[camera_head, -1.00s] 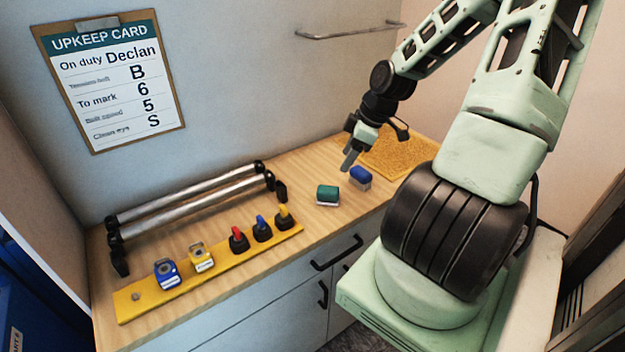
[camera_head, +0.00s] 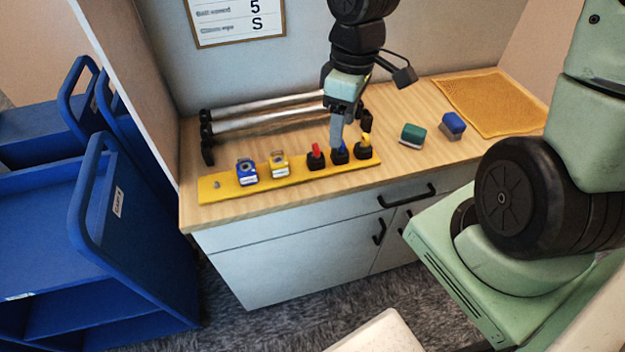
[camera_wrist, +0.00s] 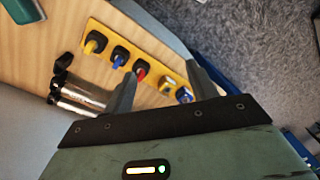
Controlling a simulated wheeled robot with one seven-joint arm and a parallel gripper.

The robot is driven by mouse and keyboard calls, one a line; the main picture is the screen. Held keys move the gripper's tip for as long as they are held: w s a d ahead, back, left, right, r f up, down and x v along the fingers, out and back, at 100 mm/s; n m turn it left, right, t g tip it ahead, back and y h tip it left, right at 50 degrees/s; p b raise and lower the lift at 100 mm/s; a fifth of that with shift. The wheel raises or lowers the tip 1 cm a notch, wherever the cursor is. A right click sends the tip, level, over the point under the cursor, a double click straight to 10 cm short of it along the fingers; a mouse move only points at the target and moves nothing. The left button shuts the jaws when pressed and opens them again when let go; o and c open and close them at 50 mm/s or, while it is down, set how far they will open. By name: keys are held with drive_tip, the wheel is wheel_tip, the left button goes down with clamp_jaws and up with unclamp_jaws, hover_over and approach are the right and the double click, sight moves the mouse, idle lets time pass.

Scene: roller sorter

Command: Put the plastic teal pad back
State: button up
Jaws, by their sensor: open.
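The teal pad (camera_head: 412,134), a small block with a teal top and a paler lower part, lies on the wooden counter right of the yellow strip. A similar blue pad (camera_head: 453,123) lies just right of it. My gripper (camera_head: 337,138) is over the yellow strip, in front of the blue-handled black piece and left of the teal pad. In the wrist view my gripper (camera_wrist: 163,88) has its fingers apart with nothing held between them.
The yellow strip (camera_head: 225,190) bears black pieces with red, blue and yellow handles, plus a blue and a yellow device. Metal rollers (camera_head: 265,113) lie behind it. A yellow-brown mat (camera_head: 490,100) is at the right. A blue cart (camera_head: 90,240) stands left of the counter (camera_head: 230,215).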

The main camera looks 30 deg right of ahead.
drive_tip(key=s+a+r, duration=0.2)
drive_tip(key=s+a, duration=0.4)
drive_tip(key=a, duration=0.1)
drive_tip(key=s+a+r, duration=0.3)
drive_tip(key=s+a, duration=0.3)
drive_tip(key=s, duration=0.1)
drive_tip(key=shift+a, duration=0.35)
